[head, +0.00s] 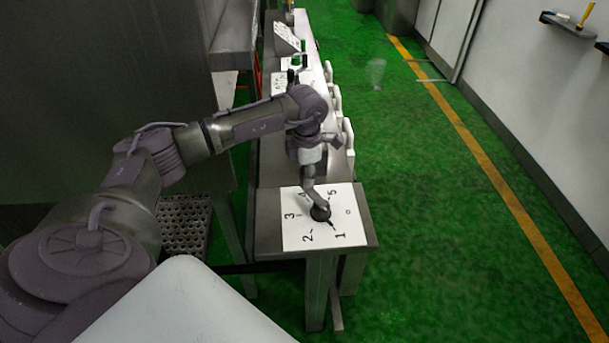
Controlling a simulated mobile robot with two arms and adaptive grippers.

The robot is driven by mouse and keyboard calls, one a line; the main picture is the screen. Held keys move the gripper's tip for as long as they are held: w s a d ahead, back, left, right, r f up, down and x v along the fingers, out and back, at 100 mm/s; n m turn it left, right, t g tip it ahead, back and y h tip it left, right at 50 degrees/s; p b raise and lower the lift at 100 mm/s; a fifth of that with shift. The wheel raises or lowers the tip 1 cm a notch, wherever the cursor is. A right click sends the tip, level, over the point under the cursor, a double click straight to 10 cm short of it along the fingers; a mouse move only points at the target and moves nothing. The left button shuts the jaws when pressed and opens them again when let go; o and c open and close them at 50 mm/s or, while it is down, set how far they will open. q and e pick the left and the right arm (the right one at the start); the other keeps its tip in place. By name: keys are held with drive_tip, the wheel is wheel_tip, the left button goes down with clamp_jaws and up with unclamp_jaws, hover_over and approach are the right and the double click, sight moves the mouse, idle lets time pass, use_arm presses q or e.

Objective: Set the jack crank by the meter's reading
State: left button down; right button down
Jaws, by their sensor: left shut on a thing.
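The jack crank (320,213) is a small dark round piece on a white card (293,237). A short dark pointer seems to extend from the crank toward the 1. My left gripper (317,203) reaches down from above and is shut on the crank, hiding part of it and of the card. I cannot pick out the meter or its reading for sure. My right gripper is not in view.
A tilted white panel (287,38) and a marked card (279,82) stand farther along the bench (364,228), too small to read. White upright pieces line its right edge. A perforated metal step (185,225) is at left. Green floor (430,200) is clear on the right.

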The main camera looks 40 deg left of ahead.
use_arm(q)
drive_tip(key=shift+a, duration=0.1)
drive_tip(key=c, duration=0.9)
unclamp_jaws()
drive_tip(key=shift+r, duration=0.1)
wheel_tip(320, 180, up, 12)
drive_tip(key=shift+f, duration=0.1)
